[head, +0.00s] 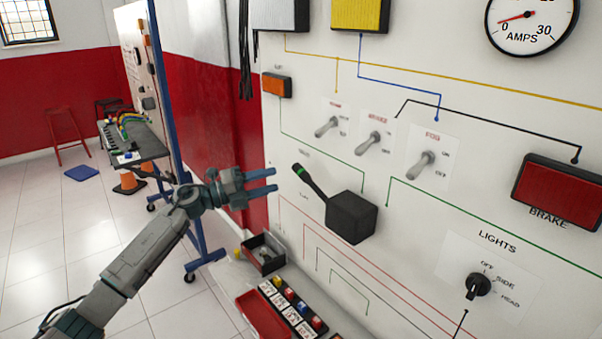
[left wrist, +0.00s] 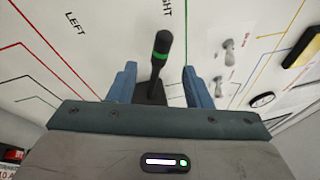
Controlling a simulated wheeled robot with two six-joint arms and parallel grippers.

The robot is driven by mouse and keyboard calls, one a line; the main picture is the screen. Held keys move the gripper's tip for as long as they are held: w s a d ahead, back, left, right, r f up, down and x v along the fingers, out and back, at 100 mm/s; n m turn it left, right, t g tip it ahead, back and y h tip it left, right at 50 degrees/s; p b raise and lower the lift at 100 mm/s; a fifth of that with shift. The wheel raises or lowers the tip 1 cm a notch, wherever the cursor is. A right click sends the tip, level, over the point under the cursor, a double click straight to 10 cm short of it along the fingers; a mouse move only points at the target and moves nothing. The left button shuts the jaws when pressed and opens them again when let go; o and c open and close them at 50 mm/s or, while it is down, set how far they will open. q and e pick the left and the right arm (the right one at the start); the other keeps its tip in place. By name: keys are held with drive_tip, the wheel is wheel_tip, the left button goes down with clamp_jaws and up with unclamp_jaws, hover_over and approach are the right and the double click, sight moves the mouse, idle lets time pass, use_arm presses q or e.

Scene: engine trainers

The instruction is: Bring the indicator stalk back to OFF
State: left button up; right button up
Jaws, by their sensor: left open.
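The indicator stalk (head: 310,181) is a black lever with a green band. It comes out of a black box (head: 351,217) on the white panel and points up and left in the head view. My left gripper (head: 275,181) is open just left of the stalk, its blue fingers pointing at the panel. In the left wrist view the stalk (left wrist: 160,55) shows between the two open fingers (left wrist: 155,83), apart from both. The word LEFT is printed to one side there, and part of another word by the stalk tip. My right gripper is not in view.
Several toggle switches (head: 375,142) sit above the stalk. A LIGHTS knob (head: 478,286) and a red BRAKE lamp (head: 558,192) are to the right. An orange lamp (head: 277,85) is at upper left. A tray of small parts (head: 262,300) lies below.

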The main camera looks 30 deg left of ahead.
sight(296, 172)
use_arm(q)
drive_tip(key=w+d+p, duration=0.1)
drive_tip(key=w+d, duration=0.1)
drive_tip(key=w+d+r+m+g+p, duration=0.1)
drive_tip(key=w+d+p, duration=0.1)
drive_tip(key=w+d+m+g+p, duration=0.1)
drive_tip(key=w+d+p, duration=0.1)
drive_tip(key=shift+r, duration=0.25)
drive_tip(key=shift+w+d+f, duration=0.1)
drive_tip(key=shift+w+d, duration=0.15)
drive_tip(key=shift+d, duration=0.05)
